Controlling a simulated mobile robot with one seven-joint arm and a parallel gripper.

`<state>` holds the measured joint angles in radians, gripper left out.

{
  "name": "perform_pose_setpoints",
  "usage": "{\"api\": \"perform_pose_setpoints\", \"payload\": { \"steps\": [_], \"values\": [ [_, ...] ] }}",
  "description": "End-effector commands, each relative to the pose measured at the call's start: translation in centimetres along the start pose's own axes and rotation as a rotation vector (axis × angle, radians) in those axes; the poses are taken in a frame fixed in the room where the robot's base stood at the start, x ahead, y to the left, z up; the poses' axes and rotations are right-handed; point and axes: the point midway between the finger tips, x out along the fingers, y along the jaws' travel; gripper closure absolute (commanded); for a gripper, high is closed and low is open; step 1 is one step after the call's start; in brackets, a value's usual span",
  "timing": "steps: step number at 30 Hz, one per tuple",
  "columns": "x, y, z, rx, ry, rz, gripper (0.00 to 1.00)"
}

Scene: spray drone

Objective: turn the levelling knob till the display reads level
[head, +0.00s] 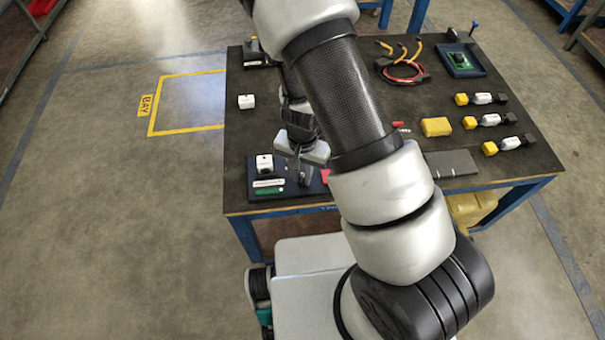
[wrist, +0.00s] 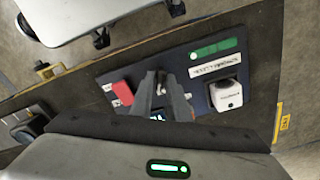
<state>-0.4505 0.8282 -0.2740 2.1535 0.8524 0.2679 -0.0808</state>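A dark blue panel (head: 294,189) lies at the table's front left corner; it also shows in the wrist view (wrist: 190,62). My gripper (head: 304,176) is low over it, pointing down. In the wrist view my gripper's two fingers (wrist: 161,76) stand slightly apart, one on each side of a small metallic knob (wrist: 160,80). I cannot tell whether they touch it. A small display (wrist: 157,116) with bluish marks shows between the fingers, mostly hidden, and its reading is not legible. A green strip (wrist: 214,48) with a pale spot is on the panel.
The panel bears a white box (wrist: 227,95), a white label (wrist: 215,67) and a red block (wrist: 122,91) close to the fingers. On the table (head: 243,137) are a yellow block (head: 435,127), cables (head: 402,70) and several yellow-white-black parts. Left of the panel is open floor.

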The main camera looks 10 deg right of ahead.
Motion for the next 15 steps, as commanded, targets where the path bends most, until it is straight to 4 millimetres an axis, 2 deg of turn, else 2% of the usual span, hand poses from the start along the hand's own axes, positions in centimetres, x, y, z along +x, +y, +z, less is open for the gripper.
{"api": "perform_pose_setpoints", "payload": {
  "steps": [1, 3, 15],
  "values": [
    [-0.01, 0.0, 0.0, 0.0, 0.0, 0.0, 0.94],
    [-0.01, 0.0, 0.0, 0.0, 0.0, 0.0, 1.0],
    [-0.12, 0.0, 0.01, 0.067, -0.001, 0.0, 1.0]
  ]
}}
